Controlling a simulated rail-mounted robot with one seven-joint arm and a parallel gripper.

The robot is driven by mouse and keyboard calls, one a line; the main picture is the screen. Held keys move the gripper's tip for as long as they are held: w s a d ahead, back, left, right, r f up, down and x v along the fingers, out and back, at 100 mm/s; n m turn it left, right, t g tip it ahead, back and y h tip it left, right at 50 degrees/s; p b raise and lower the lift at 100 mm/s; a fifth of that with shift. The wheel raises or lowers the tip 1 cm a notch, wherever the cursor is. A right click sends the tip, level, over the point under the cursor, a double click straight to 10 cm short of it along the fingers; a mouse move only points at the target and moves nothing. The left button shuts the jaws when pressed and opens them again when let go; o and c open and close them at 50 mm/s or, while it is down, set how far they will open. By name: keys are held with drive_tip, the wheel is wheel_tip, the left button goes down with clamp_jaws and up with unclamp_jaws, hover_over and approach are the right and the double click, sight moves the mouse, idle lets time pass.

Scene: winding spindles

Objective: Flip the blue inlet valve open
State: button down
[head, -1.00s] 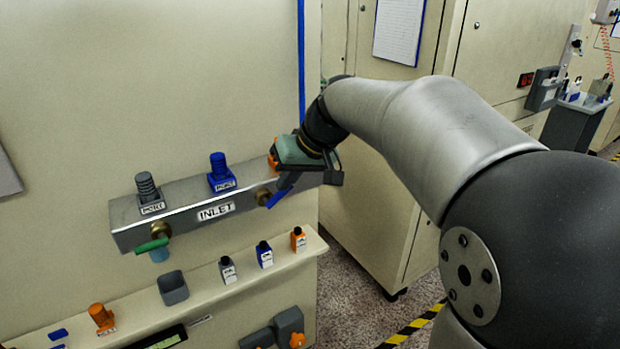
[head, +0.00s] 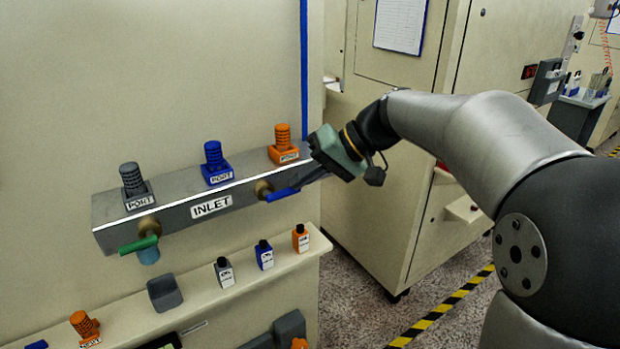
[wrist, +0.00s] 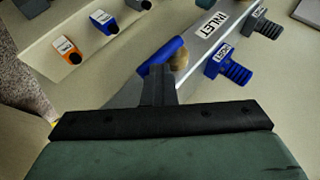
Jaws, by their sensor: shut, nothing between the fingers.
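The blue inlet valve handle (head: 282,194) sits on a brass stem (head: 263,188) at the right part of the grey INLET manifold (head: 170,208). The handle slopes gently up to the right, roughly along the manifold's front face. It also shows in the wrist view (wrist: 164,54), just beyond the fingertips. My gripper (head: 303,183) is shut and empty, close beside the handle's right end. In the wrist view the closed fingers (wrist: 158,82) overlap the handle's near end; I cannot tell whether they touch.
A green valve handle (head: 138,244) is at the manifold's left end. Grey (head: 133,182), blue (head: 214,161) and orange (head: 284,146) ports stand on top. A cabinet (head: 385,215) stands to the right.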

drive_tip(key=shift+d+f, duration=0.1)
drive_tip(key=shift+f, duration=0.3)
drive_tip(key=p+v, duration=0.1)
drive_tip(key=v, duration=1.1)
drive_tip(key=shift+w+d+r, duration=0.2)
drive_tip(key=shift+w+r, duration=0.1)
drive_tip(key=shift+r, duration=0.05)
drive_tip(key=s+d+f+m+h, duration=0.2)
drive_tip(key=s+f+h, duration=0.3)
drive_tip(key=s+f, duration=0.6)
drive_tip(key=s+d+f+m+h, duration=0.1)
drive_tip(key=s+d+f+h, duration=0.2)
drive_tip(key=s+f, duration=0.9)
wheel_tip(320, 180, down, 3)
drive_tip(key=shift+s+d+m+h, duration=0.15)
drive_tip(key=shift+d+m+h, duration=0.25)
drive_tip(key=shift+h, duration=0.5)
